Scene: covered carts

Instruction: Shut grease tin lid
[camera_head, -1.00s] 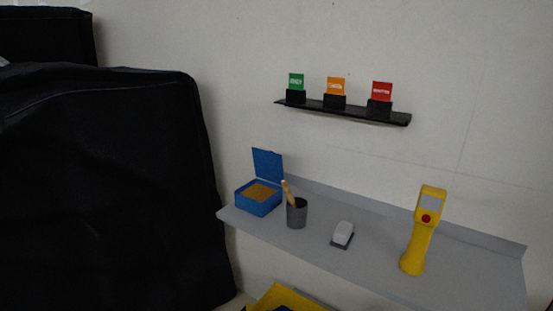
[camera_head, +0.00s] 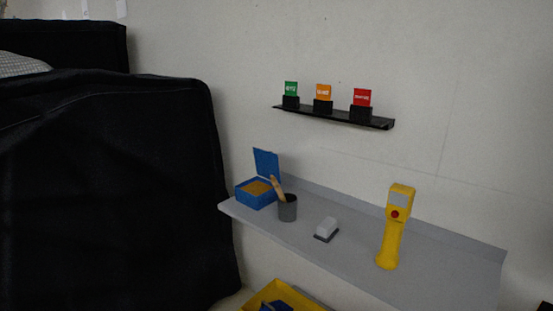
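The grease tin (camera_head: 257,201) is a blue square box with brown-yellow grease (camera_head: 257,187) inside. It sits at the left end of the grey shelf (camera_head: 345,262). Its blue lid (camera_head: 266,163) stands open, raised at the back edge near the wall. My gripper is not in view.
A dark grey cup (camera_head: 288,210) with a wooden-handled tool (camera_head: 276,187) stands just right of the tin. A light grey block on a dark base (camera_head: 327,228) and a yellow handheld device (camera_head: 392,238) are farther right. A black covered cart (camera_head: 110,190) fills the left. A yellow bin (camera_head: 262,297) is below.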

